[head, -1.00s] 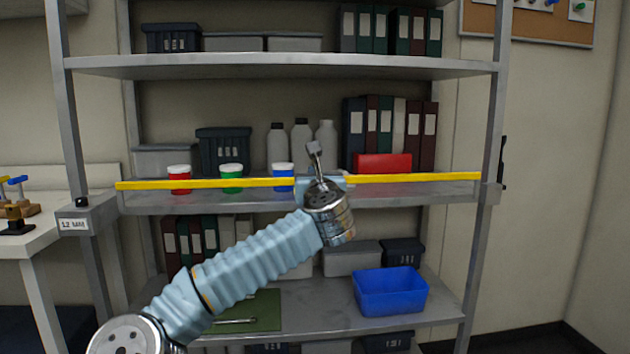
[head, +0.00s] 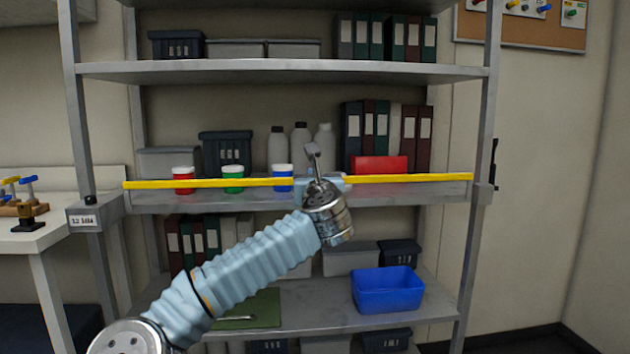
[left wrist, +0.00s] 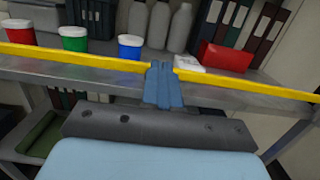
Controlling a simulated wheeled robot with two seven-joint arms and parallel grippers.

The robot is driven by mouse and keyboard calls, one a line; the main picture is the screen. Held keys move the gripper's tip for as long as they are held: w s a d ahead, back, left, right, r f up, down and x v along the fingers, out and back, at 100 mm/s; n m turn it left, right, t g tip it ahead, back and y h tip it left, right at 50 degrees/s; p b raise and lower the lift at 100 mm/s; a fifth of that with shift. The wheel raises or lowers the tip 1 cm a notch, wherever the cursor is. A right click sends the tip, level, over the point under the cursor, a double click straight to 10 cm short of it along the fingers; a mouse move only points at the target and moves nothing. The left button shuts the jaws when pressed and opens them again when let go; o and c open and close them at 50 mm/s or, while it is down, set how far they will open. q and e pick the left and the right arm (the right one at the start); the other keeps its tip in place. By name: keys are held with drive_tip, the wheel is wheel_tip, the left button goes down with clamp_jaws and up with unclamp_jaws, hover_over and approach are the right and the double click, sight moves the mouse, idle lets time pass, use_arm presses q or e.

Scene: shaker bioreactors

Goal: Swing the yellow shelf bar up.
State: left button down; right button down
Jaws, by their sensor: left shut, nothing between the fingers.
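The yellow shelf bar (head: 210,184) lies level across the front of the middle shelf (head: 400,193), running from the left post to near the right post. My left gripper (head: 322,183) is at the middle of the bar, and my wrist hides a short stretch of it. In the left wrist view the shut blue fingers (left wrist: 163,82) overlap the yellow bar (left wrist: 90,57) with nothing between them. I cannot tell whether they touch it. My right gripper is not in view.
Behind the bar stand red (head: 183,180), green (head: 232,178) and blue (head: 283,177) white-lidded jars, several grey bottles (head: 300,145) and a red box (head: 378,165). A blue bin (head: 387,290) sits on the shelf below. A side table (head: 40,233) is at left.

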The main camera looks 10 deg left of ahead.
use_arm(q)
drive_tip(key=s+d+r, duration=0.2)
drive_tip(key=s+r, duration=0.5)
drive_tip(key=shift+s+b, duration=0.2)
drive_tip(key=shift+b, duration=0.1)
